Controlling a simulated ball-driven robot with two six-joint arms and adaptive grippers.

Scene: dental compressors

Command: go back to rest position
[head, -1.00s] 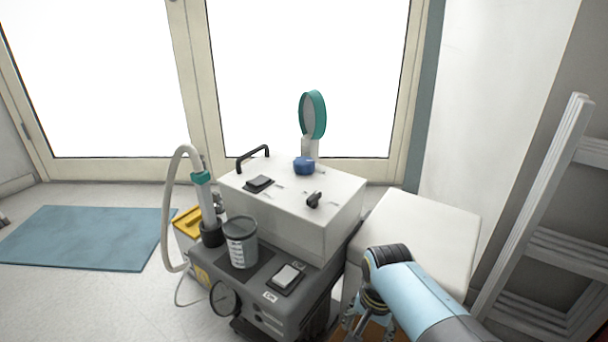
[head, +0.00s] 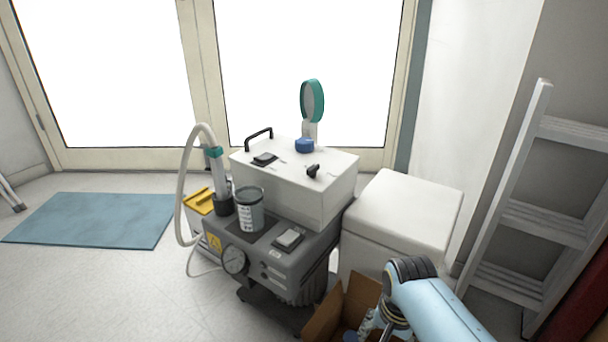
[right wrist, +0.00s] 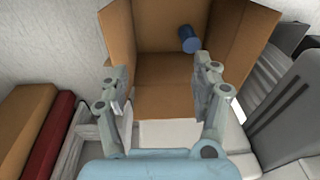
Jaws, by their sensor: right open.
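My right gripper (right wrist: 162,90) is open and empty in the right wrist view, its two fingers spread wide over an open cardboard box (right wrist: 165,70). A blue cylindrical object (right wrist: 189,39) lies inside the box, apart from the fingers. In the head view my right gripper (head: 374,326) is at the bottom right, partly cut off by the frame, above the cardboard box (head: 322,318). My left gripper is not in view.
A grey compressor unit (head: 268,262) with a gauge, hose and labelled cup stands left of the box. A white cabinet (head: 410,205) stands behind my right arm. A ladder-like rack (head: 512,210) is at the right. A blue mat (head: 95,220) lies on open floor at left.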

